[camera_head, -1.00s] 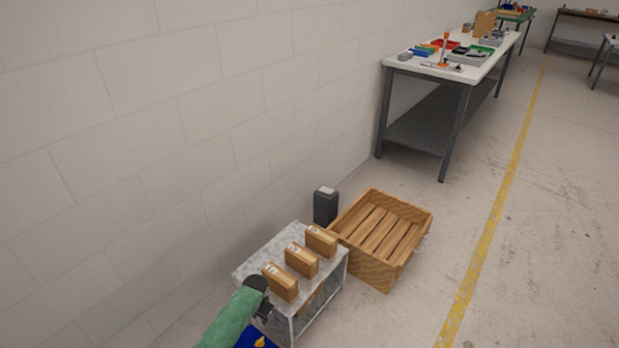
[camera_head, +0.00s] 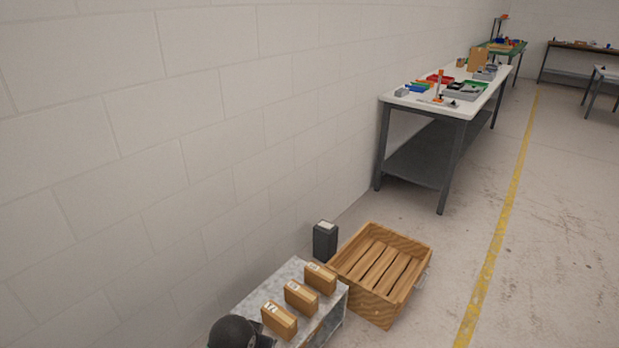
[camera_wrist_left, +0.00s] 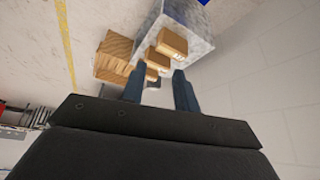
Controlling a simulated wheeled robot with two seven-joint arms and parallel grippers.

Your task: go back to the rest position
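My left gripper (camera_wrist_left: 157,84) is open in the left wrist view, its two dark fingers apart with no object visibly held between them. In the head view only a dark rounded part of my left arm shows at the bottom edge, beside the nearest box; the fingers cannot be made out there. Three cardboard boxes stand in a row on a small grey stand: the near box (camera_head: 279,320), the middle box (camera_head: 301,297) and the far box (camera_head: 320,278). Boxes also show beyond the fingers in the left wrist view (camera_wrist_left: 171,43). My right gripper is in neither view.
The grey stand (camera_head: 253,304) is close to the white block wall. A wooden slatted crate (camera_head: 359,301) sits beside it, looking empty, with a dark bin (camera_head: 325,243) behind. A workbench (camera_head: 392,101) with tools stands further back. The floor to the right is clear.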

